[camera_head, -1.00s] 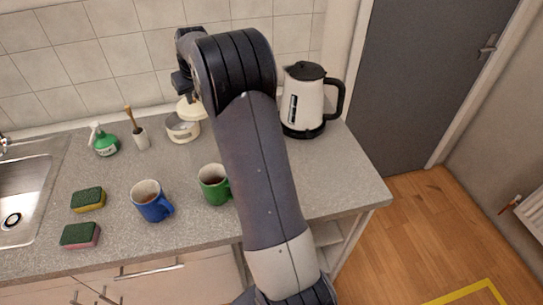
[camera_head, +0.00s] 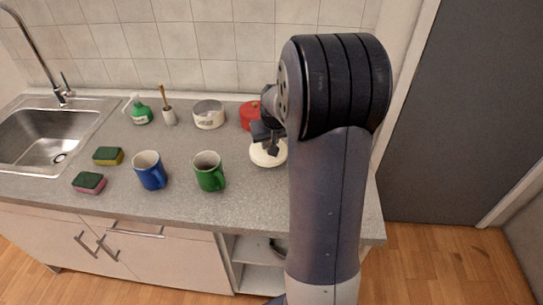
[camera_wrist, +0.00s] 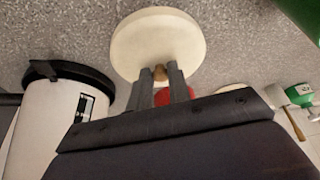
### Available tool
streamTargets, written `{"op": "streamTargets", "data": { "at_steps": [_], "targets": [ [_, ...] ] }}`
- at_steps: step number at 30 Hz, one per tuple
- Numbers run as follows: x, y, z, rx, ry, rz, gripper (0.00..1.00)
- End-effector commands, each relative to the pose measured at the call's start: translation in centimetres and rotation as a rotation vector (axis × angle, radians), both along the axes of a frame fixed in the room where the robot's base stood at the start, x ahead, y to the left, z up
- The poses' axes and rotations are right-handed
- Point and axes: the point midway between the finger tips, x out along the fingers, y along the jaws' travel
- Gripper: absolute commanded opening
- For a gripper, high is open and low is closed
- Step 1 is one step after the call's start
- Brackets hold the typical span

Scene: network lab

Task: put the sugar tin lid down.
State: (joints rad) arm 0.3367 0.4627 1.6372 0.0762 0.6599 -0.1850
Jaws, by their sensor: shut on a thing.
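The sugar tin lid (camera_head: 268,155) is a round cream disc with a small wooden knob. My gripper (camera_head: 270,142) is shut on the knob, and the lid hangs below the fingers over the counter, right of the green mug. In the wrist view the lid (camera_wrist: 157,38) lies flat side toward the counter, with the knob between the two fingertips (camera_wrist: 161,74). I cannot tell whether the lid touches the counter. The open cream sugar tin (camera_head: 208,116) stands at the back near the wall. My arm hides the counter right of the lid.
A red container (camera_head: 249,116) stands behind the lid. A green mug (camera_head: 209,172) and a blue mug (camera_head: 150,171) stand to its left. The kettle (camera_wrist: 48,125) shows in the wrist view. The front counter edge is clear beside the green mug.

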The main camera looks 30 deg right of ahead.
Motion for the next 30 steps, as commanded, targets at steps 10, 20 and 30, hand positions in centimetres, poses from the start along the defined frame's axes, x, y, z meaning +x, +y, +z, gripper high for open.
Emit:
{"op": "streamTargets", "data": {
  "at_steps": [10,20,30],
  "targets": [
    [0.0,0.0,-4.2,0.0,0.003,0.001,0.0],
    [0.1,0.0,-5.2,-0.002,-0.002,0.001,0.0],
    [0.0,0.0,-5.5,-0.001,-0.001,0.001,0.32]
  ]
}}
